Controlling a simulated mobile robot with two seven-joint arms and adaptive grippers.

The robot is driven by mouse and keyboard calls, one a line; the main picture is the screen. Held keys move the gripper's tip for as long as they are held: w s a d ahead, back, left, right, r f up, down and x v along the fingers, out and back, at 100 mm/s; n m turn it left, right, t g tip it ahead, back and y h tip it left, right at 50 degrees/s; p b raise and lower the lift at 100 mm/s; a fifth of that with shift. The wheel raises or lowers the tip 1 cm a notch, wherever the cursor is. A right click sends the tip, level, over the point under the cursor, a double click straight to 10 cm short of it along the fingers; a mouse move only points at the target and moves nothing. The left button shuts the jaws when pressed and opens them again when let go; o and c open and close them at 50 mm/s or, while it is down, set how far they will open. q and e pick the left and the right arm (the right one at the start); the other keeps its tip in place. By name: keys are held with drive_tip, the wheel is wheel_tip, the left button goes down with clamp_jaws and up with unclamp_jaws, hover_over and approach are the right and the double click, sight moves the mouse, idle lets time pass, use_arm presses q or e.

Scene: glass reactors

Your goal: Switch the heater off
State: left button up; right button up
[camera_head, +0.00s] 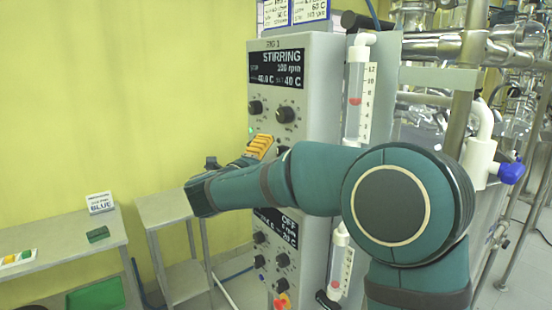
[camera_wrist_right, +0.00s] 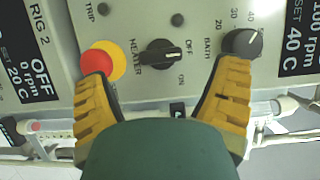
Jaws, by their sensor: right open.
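The heater switch (camera_wrist_right: 160,54), a black rotary handle on a round base, sits on the grey control panel (camera_wrist_right: 205,15) in the right wrist view. Its handle lies nearly level in that picture, its right end between the OFF and ON marks; I cannot tell its exact setting. My right gripper (camera_wrist_right: 163,90) is open, its yellow fingers on either side below the switch, with nothing between them. In the head view my right gripper (camera_head: 260,147) is in front of the cabinet (camera_head: 322,75), and the switch is hidden there. My left gripper is not in view.
A red button on a yellow base (camera_wrist_right: 102,60) and the BATH knob (camera_wrist_right: 242,42) flank the switch closely. The upper display (camera_head: 276,68) reads STIRRING, 100 rpm, 40 C. RIG 2 below reads OFF. Glass tubing (camera_head: 450,45) stands right; low tables (camera_head: 60,235) stand left.

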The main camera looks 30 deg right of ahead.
drive_tip(key=shift+v, duration=1.2)
drive_tip(key=w+a+f+n+t+y, duration=0.35)
drive_tip(key=f+n, duration=0.25)
drive_tip(key=f, duration=0.4)
drive_tip(key=w+a+f+n+t+y, duration=0.2)
drive_tip(key=w+a+f+n+y, duration=0.15)
drive_tip(key=f+n, duration=0.45)
drive_tip(key=s+a+f+n+g+y, duration=0.1)
drive_tip(key=s+a+f+n+y, duration=0.15)
drive_tip(key=f, duration=0.55)
drive_tip(key=s+a+f+n+g+y, duration=0.1)
drive_tip(key=s+a+f+n+y, duration=0.2)
drive_tip(key=f, duration=0.6)
drive_tip(key=s+a+f+n+g+y, duration=0.2)
drive_tip(key=s+f+n+g, duration=0.1)
drive_tip(key=s+f, duration=0.3)
drive_tip(key=s+a+f+n+g+y, duration=0.3)
drive_tip(key=s+f, duration=0.3)
drive_tip(key=s, duration=0.4)
drive_tip(key=s+a+f+n+g+y, duration=0.2)
drive_tip(key=s+a+f+n+g, duration=0.1)
drive_tip(key=s+f, duration=0.3)
drive_tip(key=shift+s+f+g+b, duration=0.35)
drive_tip(key=shift+s+b, duration=0.05)
drive_tip(key=shift+s, duration=0.6)
drive_tip(key=shift+w, duration=0.15)
